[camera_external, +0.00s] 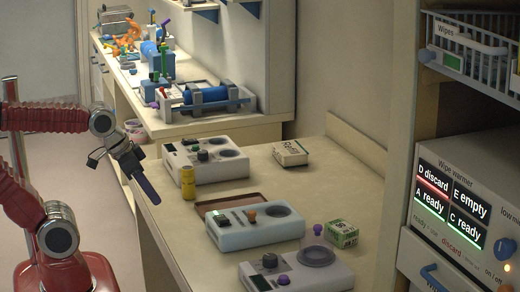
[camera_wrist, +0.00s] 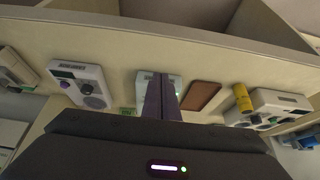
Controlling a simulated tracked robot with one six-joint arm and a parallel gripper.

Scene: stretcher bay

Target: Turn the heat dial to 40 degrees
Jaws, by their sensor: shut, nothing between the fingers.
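Several dial-bearing units are in view, and I cannot tell which one has the heat dial. In the external view, a white unit (camera_external: 206,163) with a dark knob stands at the far end of the near counter. A pale unit (camera_external: 254,229) with an orange knob (camera_external: 252,212) is in the middle. A white unit (camera_external: 310,277) with a purple knob (camera_external: 283,280) is nearest. My gripper (camera_external: 156,200) is shut and empty, pointing down beside the counter's left edge. In the wrist view, its shut fingers (camera_wrist: 162,95) partly hide the middle unit; the nearest unit (camera_wrist: 80,82) is left of them.
A yellow bottle (camera_external: 188,182) and a brown tray (camera_external: 232,202) stand between the far and middle units. A green box (camera_external: 342,233) and a pale box (camera_external: 290,154) lie on the counter. The wipe warmer (camera_external: 462,205), with a blue knob (camera_external: 503,249), is at right.

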